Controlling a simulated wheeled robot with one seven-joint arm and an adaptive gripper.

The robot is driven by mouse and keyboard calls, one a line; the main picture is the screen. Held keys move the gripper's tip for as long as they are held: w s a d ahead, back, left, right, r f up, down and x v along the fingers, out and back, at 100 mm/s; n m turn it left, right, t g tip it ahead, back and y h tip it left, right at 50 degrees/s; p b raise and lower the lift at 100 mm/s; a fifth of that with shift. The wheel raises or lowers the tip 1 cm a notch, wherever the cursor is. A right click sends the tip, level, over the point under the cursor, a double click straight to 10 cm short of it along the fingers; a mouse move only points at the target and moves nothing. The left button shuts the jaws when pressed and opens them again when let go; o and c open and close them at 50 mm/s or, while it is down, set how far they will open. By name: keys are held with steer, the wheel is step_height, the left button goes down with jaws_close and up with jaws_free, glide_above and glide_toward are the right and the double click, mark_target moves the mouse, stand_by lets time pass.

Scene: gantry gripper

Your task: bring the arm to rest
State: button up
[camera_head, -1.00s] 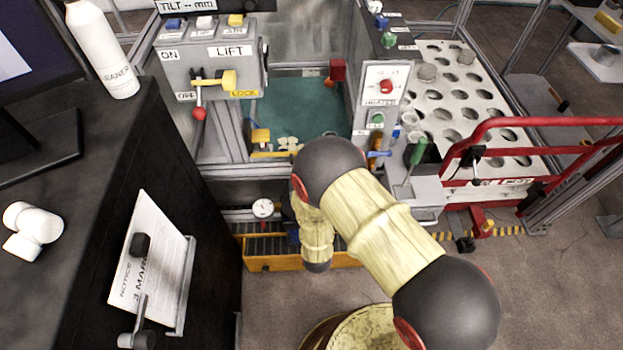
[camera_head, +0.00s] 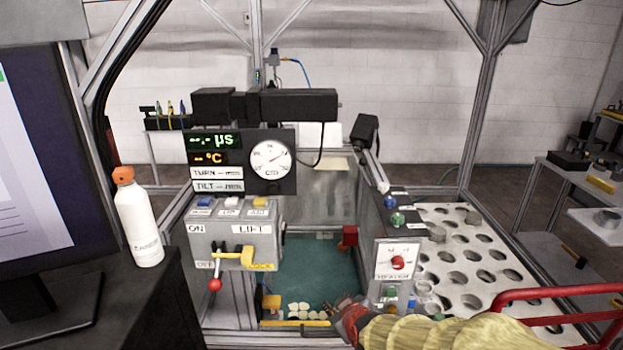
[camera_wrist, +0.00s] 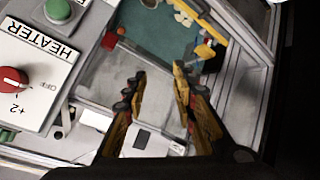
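My gripper (camera_head: 343,305) shows low in the head view, at the near right corner of the green-floored bay. My sleeved arm (camera_head: 440,333) reaches in from the lower right. In the wrist view the two fingers of my gripper (camera_wrist: 160,82) stand apart with nothing between them. They are over the grey framework near the bay's edge, with the green floor (camera_wrist: 160,28) beyond. I cannot tell how high the fingertips are above the surfaces there.
The heater panel (camera_head: 397,260) with its red knob stands just right of my gripper. The lift box (camera_head: 236,243) with levers is to the left. A white bottle (camera_head: 138,222) stands on the black cabinet. A red rail (camera_head: 560,292) and a holed rack (camera_head: 455,255) are at right.

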steer(key=s+d+r+m+g, duration=0.1)
steer(key=s+d+r, duration=0.3)
steer(key=s, duration=0.5)
steer(key=s+d+r+m+g+h+p, duration=0.1)
steer(key=s+d+r+m, duration=0.3)
steer(key=s, duration=0.5)
steer(key=s+d+r+m+g+p, duration=0.1)
steer(key=s+d+r+m+g, duration=0.1)
steer(key=s+r, duration=0.4)
steer(key=s+d+m, duration=0.1)
steer(key=s+d, duration=0.1)
steer(key=s, duration=0.2)
steer(key=shift+h, duration=0.4)
